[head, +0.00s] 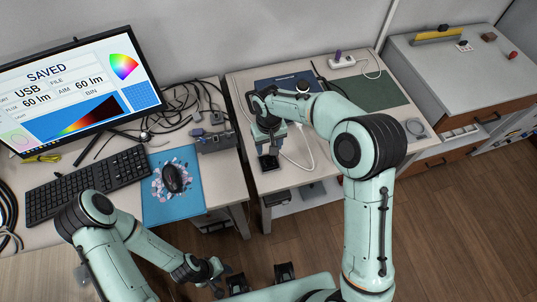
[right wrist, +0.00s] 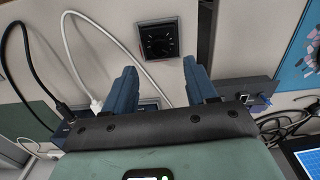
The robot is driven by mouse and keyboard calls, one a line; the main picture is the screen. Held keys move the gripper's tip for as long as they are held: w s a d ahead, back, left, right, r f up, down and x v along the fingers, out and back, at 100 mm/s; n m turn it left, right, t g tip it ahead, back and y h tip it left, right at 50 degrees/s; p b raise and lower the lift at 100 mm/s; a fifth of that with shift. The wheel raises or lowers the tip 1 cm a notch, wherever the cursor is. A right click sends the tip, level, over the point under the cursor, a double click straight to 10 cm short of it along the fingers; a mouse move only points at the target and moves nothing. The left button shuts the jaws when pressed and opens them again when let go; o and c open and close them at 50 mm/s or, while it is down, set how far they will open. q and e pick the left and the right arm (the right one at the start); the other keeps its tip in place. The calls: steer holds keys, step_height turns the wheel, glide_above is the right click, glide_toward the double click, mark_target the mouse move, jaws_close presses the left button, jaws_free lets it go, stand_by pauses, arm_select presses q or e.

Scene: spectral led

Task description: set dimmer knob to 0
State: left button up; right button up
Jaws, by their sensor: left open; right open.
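The dimmer knob (right wrist: 157,41) is a round dark dial on a square black plate, seen beyond my fingers in the right wrist view. Its marks are too small to read a setting. In the head view the black plate (head: 268,162) lies near the front edge of the middle table, just below my right gripper. My right gripper (head: 269,138) is open, with its blue fingers apart and nothing between them. In the right wrist view its fingertips (right wrist: 160,75) point toward the plate and appear apart from the knob. My left gripper (head: 217,278) is open and empty, low over the floor.
A monitor (head: 75,88) shows "SAVED" and 60 lm readings. A keyboard (head: 88,184) and a mouse on a blue mat (head: 158,208) are at left. A white cable (right wrist: 130,56) runs beside the dimmer plate. A green mat (head: 372,92) lies behind my right arm.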

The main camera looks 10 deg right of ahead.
mark_target(269, 158)
step_height(269, 158, down, 7)
steer(key=shift+w+f, duration=0.1)
steer(key=shift+f, duration=0.05)
jaws_close()
